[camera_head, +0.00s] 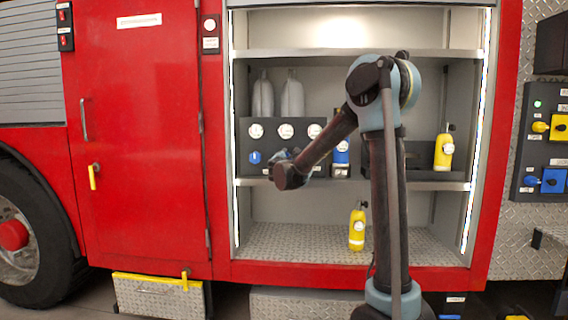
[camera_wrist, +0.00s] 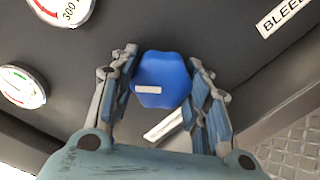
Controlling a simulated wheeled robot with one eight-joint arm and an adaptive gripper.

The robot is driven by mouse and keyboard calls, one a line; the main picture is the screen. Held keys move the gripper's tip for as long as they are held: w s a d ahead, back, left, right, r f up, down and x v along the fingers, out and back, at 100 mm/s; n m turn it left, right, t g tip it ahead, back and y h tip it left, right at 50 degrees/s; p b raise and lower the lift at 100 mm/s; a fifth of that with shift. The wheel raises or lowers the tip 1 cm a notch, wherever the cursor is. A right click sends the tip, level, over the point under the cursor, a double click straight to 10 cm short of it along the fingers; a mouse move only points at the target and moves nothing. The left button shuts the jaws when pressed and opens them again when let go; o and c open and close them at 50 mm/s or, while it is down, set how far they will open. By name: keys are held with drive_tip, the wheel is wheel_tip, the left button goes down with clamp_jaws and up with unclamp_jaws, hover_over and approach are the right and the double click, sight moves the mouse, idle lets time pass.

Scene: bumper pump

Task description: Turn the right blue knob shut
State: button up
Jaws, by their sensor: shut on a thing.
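The right blue knob (camera_wrist: 163,80) shows in the wrist view between my fingers, with a small pale bar on its face. My gripper (camera_wrist: 162,60) is shut on it, one finger at each side. In the head view my gripper (camera_head: 283,157) is at the dark gauge panel, and my forearm and wrist hide most of it and the knob. The left blue knob (camera_head: 255,157) stands free on the panel to the left of my gripper.
Gauges (camera_head: 256,131) line the dark panel (camera_head: 246,142). A blue bottle (camera_head: 341,153) stands just right of my forearm. Yellow bottles stand on the shelf (camera_head: 444,152) and cabinet floor (camera_head: 357,228). A BLEED label (camera_wrist: 288,17) is right of the knob.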

drive_tip(key=m, duration=0.3)
drive_tip(key=shift+d+m, duration=0.1)
drive_tip(key=shift+m, duration=0.3)
drive_tip(key=shift+s+m, duration=0.1)
drive_tip(key=shift+m, duration=1.6)
drive_tip(key=o, duration=1.1)
drive_tip(key=shift+s, duration=0.15)
drive_tip(key=s, duration=1.1)
drive_tip(key=shift+s+a, duration=0.2)
drive_tip(key=shift+a, duration=0.05)
